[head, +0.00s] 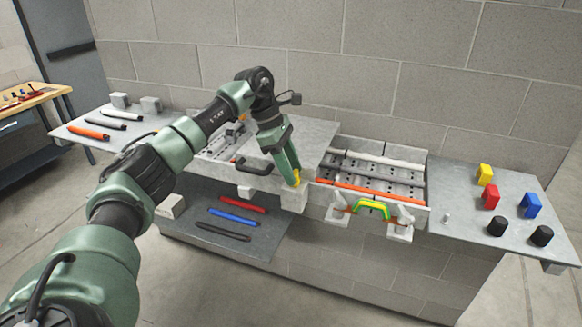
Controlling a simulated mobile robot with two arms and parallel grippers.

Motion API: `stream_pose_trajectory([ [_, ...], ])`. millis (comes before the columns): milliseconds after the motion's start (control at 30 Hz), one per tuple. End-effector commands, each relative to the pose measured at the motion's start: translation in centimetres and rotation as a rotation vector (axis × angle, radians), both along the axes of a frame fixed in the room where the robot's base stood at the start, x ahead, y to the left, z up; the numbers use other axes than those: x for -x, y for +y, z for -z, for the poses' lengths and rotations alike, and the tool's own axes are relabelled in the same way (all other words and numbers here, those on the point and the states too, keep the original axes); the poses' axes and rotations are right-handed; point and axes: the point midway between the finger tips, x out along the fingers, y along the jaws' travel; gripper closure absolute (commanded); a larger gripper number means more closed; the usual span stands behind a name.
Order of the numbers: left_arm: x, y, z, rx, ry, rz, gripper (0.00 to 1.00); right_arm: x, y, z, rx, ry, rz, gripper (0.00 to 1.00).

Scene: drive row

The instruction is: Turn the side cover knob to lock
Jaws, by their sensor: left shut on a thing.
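The side cover (302,137) is a flat grey lid over the middle of the drive row, with a black handle (251,167) at its front. The knob's exact angle cannot be made out. My right gripper is not in view.
An open bay (372,181) with an orange rod and a green-and-yellow handle (371,209) lies right of the cover. The right shelf (462,195) holds coloured blocks and black cylinders. Red, blue and black rods lie on a lower shelf (266,243). A block wall (400,60) stands behind.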

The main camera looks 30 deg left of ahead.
Motion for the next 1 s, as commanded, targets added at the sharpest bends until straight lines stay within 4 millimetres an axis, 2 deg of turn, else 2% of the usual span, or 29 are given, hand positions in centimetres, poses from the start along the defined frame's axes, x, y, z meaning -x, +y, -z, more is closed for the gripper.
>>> stream_pose_trajectory([
  [300, -0.16, -0.09, -0.19, 0.002, -0.006, 0.094, 0.97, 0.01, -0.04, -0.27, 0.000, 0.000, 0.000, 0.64],
  [767, -0.15, -0.15, -0.17, 0.003, -0.006, 0.110, 0.97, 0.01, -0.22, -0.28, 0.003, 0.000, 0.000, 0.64],
  [800, -0.15, -0.15, -0.17, 0.003, -0.006, 0.110, 0.51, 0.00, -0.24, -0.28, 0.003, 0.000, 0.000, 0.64],
  [867, -0.15, -0.14, -0.15, 0.003, -0.006, 0.108, 0.35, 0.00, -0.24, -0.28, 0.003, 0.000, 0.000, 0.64],
  [1000, -0.18, -0.10, -0.14, 0.002, -0.007, 0.107, 0.35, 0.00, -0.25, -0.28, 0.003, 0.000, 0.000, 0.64],
])
